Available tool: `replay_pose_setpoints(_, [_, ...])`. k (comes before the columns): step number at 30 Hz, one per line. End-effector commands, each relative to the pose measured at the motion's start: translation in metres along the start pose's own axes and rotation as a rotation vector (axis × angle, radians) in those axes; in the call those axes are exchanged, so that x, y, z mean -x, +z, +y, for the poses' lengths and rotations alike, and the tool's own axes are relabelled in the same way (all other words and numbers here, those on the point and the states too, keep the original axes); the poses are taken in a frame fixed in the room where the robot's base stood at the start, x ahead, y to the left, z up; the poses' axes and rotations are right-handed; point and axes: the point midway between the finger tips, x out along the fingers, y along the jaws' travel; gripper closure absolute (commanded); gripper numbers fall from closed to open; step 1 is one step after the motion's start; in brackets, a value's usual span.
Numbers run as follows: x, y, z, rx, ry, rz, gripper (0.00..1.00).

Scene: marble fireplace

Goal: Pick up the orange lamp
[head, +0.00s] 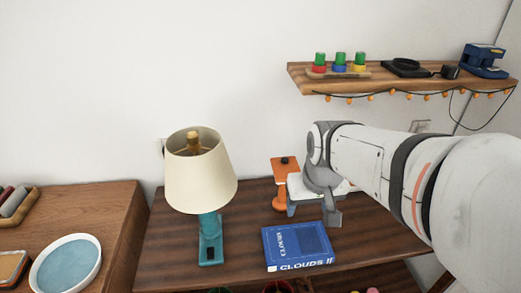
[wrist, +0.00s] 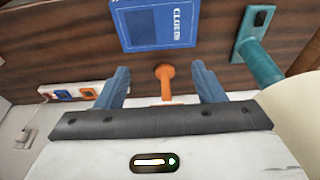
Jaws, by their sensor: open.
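In the wrist view the orange lamp (wrist: 165,78) shows between the two spread blue-grey fingers of my gripper (wrist: 160,70). The fingers are open, with a visible gap to the lamp on both sides. The lamp's lower part in that view is hidden by the gripper body.
A teal lamp (head: 210,236) with a cream shade (head: 201,182) stands left on the table (head: 165,250). A blue book (head: 297,245) lies in front of the orange lamp. A wall shelf (head: 400,84) with a string of lights hangs above my arm. A wooden cabinet (head: 110,215) is at left.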

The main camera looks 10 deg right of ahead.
Motion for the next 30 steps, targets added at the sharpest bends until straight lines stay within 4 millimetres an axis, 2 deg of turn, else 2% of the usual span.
replay_pose_setpoints(1, [-0.007,-0.025,0.001,-0.001,0.0,0.008,0.33])
replay_pose_setpoints(6, [-0.032,-0.103,0.0,-0.002,-0.001,0.06,0.19])
replay_pose_setpoints(9, [-0.048,-0.141,0.0,-0.002,-0.001,0.089,0.11])
replay_pose_setpoints(12, [-0.061,-0.167,-0.001,-0.002,-0.002,0.11,0.03])
replay_pose_setpoints(15, [-0.07,-0.183,-0.001,-0.002,-0.002,0.123,0.02])
replay_pose_setpoints(18, [-0.078,-0.19,-0.001,-0.002,-0.002,0.128,0.02])
replay_pose_setpoints(26, [-0.106,-0.193,-0.001,-0.002,-0.002,0.127,0.02])
replay_pose_setpoints(30, [-0.127,-0.195,-0.002,-0.002,-0.002,0.126,0.02])
